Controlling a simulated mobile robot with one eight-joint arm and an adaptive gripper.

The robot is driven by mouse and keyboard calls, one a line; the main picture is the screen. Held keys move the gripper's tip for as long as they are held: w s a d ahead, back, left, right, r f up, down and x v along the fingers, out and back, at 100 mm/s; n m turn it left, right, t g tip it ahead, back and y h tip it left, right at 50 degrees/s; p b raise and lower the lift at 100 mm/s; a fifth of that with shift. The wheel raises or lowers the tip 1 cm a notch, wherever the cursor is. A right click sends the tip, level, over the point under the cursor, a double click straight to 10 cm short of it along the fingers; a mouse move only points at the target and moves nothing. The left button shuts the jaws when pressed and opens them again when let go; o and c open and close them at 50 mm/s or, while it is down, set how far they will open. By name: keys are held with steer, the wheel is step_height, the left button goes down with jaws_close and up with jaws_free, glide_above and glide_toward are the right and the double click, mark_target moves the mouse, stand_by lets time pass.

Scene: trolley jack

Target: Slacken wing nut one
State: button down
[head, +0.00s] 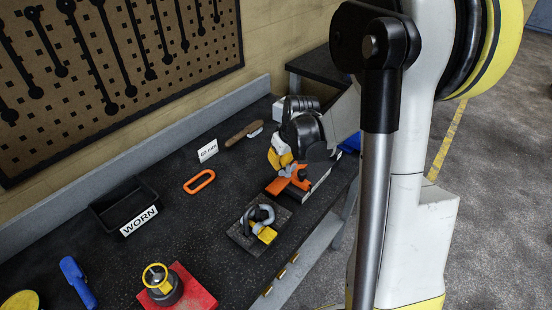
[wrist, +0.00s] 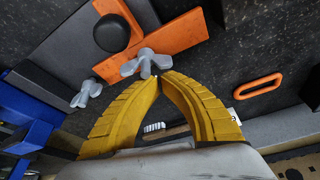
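A grey wing nut (wrist: 146,63) sits on an orange plate (wrist: 172,36) in the wrist view. A second grey wing nut (wrist: 86,94) stands to its left, by a dark bar. No label shows which one is number one. My gripper (wrist: 160,75) has its yellow fingertips together right beside the first wing nut. No gap shows between the tips, and I cannot tell whether they touch the nut. In the head view, my gripper (head: 279,160) is just above and left of the orange plate (head: 290,183), partly hidden by its own body.
A black round knob (wrist: 111,32) stands close to the wing nuts. An orange loop (head: 199,181), a grey shackle (head: 257,215) on a dark plate, a WORN bin (head: 122,207) and a red block (head: 190,293) lie on the bench. A blue part (wrist: 22,130) is at left.

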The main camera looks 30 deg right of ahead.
steer(key=shift+s, duration=0.2)
steer(key=shift+s, duration=0.65)
steer(key=shift+w, duration=0.15)
